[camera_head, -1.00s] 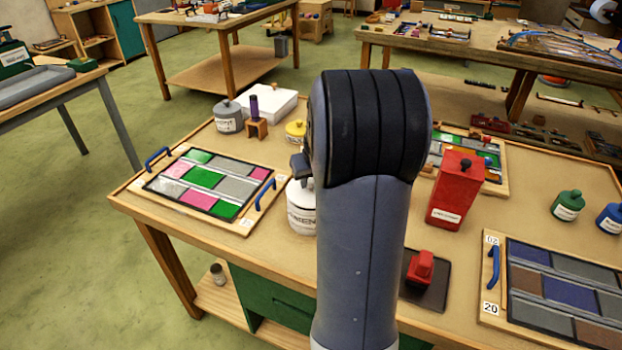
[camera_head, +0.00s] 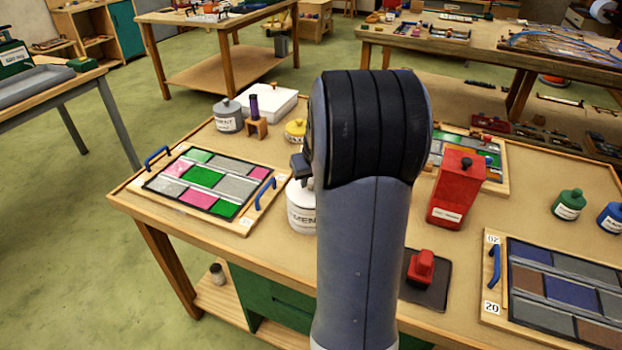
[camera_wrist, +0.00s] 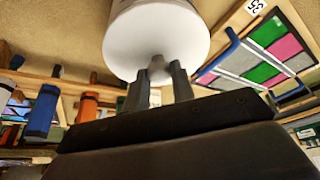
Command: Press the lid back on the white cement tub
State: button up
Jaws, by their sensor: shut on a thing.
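The white cement tub (camera_head: 302,218) stands on the workbench in the head view, partly hidden behind my arm. In the wrist view, the white lid (camera_wrist: 150,45) shows as a broad round face with a small knob (camera_wrist: 158,70). My gripper (camera_wrist: 158,86) has its two dark fingers closed on either side of that knob. The lid covers the view of the tub's mouth, and I cannot tell whether it is fully seated. In the head view the fingers are mostly hidden by my arm.
A leaded panel (camera_head: 207,181) with blue handles lies left of the tub. A grey cement tub (camera_head: 228,118), a purple-handled tool (camera_head: 254,108) and a yellow-lidded pot (camera_head: 296,130) stand behind.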

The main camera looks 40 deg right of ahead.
dwell(0.3)
jog(key=o, duration=1)
jog(key=shift+o, duration=0.2)
jog(key=shift+f+b, duration=0.7)
jog(key=shift+f, duration=0.2)
jog(key=shift+r, duration=0.15)
dwell(1.0)
jog(key=shift+o, duration=0.3)
jog(key=o, duration=0.6)
jog(key=shift+r, duration=0.15)
